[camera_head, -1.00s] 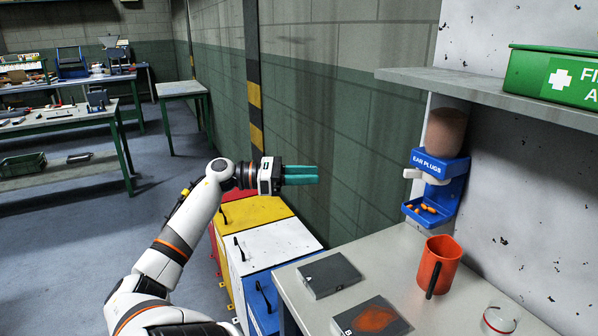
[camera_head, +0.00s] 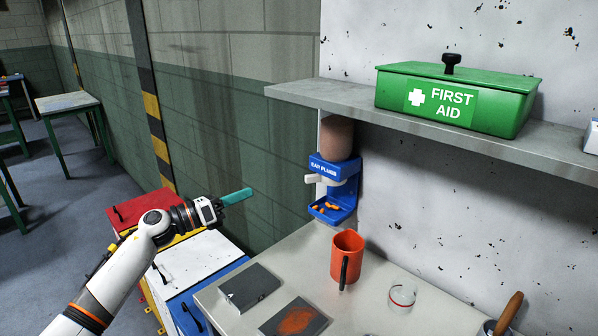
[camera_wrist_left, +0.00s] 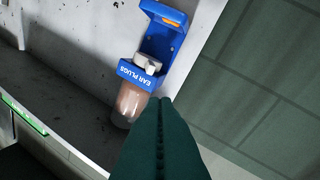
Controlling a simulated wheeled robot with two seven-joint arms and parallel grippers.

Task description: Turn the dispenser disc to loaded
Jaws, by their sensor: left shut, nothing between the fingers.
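The ear plug dispenser (camera_head: 346,197) is a blue wall unit under the shelf, with a brownish clear container (camera_head: 337,138) on top and orange plugs in its lower tray. The wrist view shows the dispenser upside down, with the white disc (camera_wrist_left: 146,64) beyond my fingertips. My left gripper (camera_head: 250,191) has its teal fingers shut and empty, left of the dispenser and clear of it. My right gripper is not in view.
A grey shelf (camera_head: 290,92) with a green first aid box (camera_head: 455,95) juts out above the dispenser. Open air lies between gripper and dispenser.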

